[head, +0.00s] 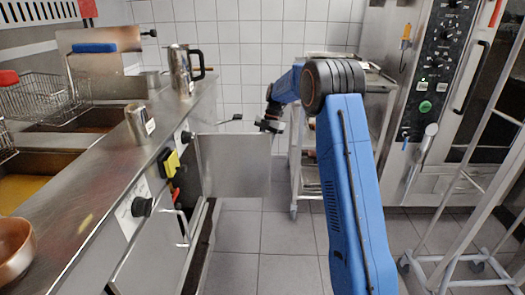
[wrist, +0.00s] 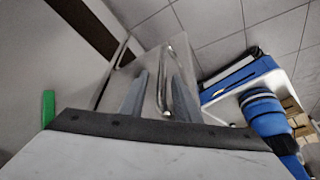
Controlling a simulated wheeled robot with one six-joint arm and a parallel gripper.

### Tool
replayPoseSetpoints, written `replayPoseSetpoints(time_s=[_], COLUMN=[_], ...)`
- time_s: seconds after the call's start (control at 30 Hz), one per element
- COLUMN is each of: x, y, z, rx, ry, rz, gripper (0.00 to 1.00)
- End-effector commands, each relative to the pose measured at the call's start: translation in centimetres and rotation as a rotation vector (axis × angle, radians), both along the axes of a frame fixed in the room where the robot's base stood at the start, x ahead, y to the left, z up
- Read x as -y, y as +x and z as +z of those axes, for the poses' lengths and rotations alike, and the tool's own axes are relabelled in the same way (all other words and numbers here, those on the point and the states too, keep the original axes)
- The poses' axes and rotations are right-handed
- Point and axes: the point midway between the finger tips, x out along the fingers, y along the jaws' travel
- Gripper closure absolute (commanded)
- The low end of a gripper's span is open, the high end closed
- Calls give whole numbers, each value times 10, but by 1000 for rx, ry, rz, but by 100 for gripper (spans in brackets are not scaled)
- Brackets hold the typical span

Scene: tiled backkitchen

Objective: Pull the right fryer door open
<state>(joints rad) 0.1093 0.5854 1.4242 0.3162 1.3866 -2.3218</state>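The right fryer door (head: 235,165) is the far metal panel in the head view. It stands swung out from the fryer front, roughly square to it. In the wrist view its metal face (wrist: 118,72) shows, with a bent bar handle (wrist: 170,70) on it. My gripper (head: 268,124) is at the door's outer upper edge in the head view, small and partly hidden by my arm. In the wrist view my gripper (wrist: 158,98) has its two fingers apart, with the handle between them, closer to the right finger. I cannot tell whether either finger touches the handle.
The nearer fryer door (head: 150,258) is in line with the front, with its handle (head: 183,226) sticking out. A metal trolley (head: 372,84) stands behind my arm, and an oven (head: 432,90) is at the right. The tiled floor (head: 240,235) before the fryer is clear.

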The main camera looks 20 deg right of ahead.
Motion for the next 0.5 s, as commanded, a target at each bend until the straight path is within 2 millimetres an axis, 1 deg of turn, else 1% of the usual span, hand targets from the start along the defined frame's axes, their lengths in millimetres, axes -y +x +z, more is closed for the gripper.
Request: replayPoseSetpoints(time_s=[0.13, 0.23, 0.37, 0.5], x=[2, 6, 14, 23], y=[1, 4, 9, 15], z=[5, 16, 38, 64], rx=[1, 3, 3, 4], ry=[0, -1, 0, 0], rz=[0, -1, -1, 0], gripper=[70, 70, 70, 70])
